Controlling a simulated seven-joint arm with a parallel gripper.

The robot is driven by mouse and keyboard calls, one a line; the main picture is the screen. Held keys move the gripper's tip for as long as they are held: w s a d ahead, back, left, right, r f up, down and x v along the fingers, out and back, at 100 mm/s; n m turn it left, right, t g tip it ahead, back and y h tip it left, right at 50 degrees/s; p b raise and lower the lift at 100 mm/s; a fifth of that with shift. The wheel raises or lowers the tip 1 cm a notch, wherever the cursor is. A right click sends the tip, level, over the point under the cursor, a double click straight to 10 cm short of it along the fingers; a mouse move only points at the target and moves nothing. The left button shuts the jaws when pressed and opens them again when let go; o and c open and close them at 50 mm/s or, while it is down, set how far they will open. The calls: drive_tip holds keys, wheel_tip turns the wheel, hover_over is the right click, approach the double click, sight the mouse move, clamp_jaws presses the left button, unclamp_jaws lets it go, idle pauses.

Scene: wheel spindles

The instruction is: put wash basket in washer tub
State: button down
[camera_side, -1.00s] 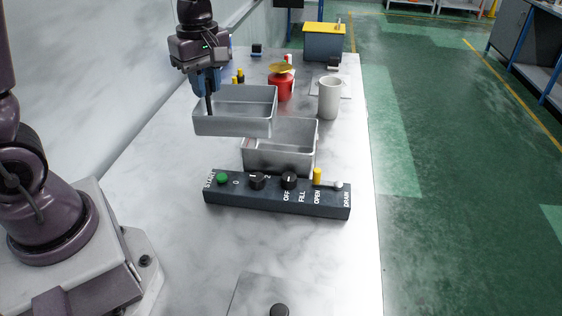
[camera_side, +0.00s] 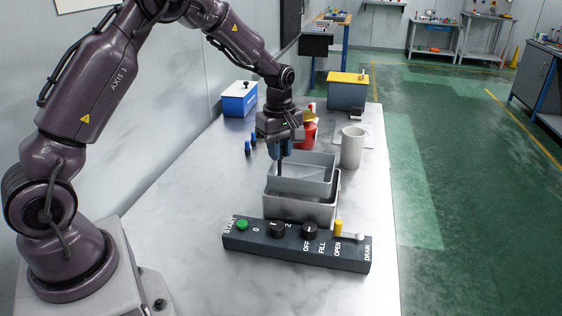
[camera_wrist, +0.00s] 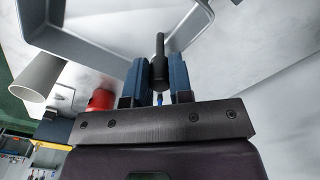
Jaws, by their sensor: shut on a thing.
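The wash basket (camera_side: 308,189) is a grey, open rectangular tray with a thin dark upright handle at its left side. It is level over the washer tub (camera_side: 300,211), a larger grey open box, and overlaps the tub's opening. I cannot tell whether its bottom is below the tub's rim. My gripper (camera_side: 280,157) is shut on the basket's handle, above its left side. In the wrist view, the blue fingers of my gripper (camera_wrist: 158,80) flank the dark handle, and grey tray walls (camera_wrist: 75,43) show above. The tub's inside is hidden by the basket.
A dark control panel (camera_side: 296,244) with knobs and a yellow lever stands in front of the tub. A white cup (camera_side: 352,147) and a red container (camera_side: 309,136) stand behind. Blue-and-white (camera_side: 239,101) and yellow-topped (camera_side: 347,92) boxes are farther back.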

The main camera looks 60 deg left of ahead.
sight(281, 175)
drive_tip(key=shift+w+a+f, duration=0.1)
drive_tip(key=shift+w+f, duration=0.15)
drive_tip(key=shift+f, duration=1.55)
drive_tip(key=shift+f, duration=0.2)
drive_tip(key=shift+f, duration=0.4)
drive_tip(key=c, duration=1)
unclamp_jaws()
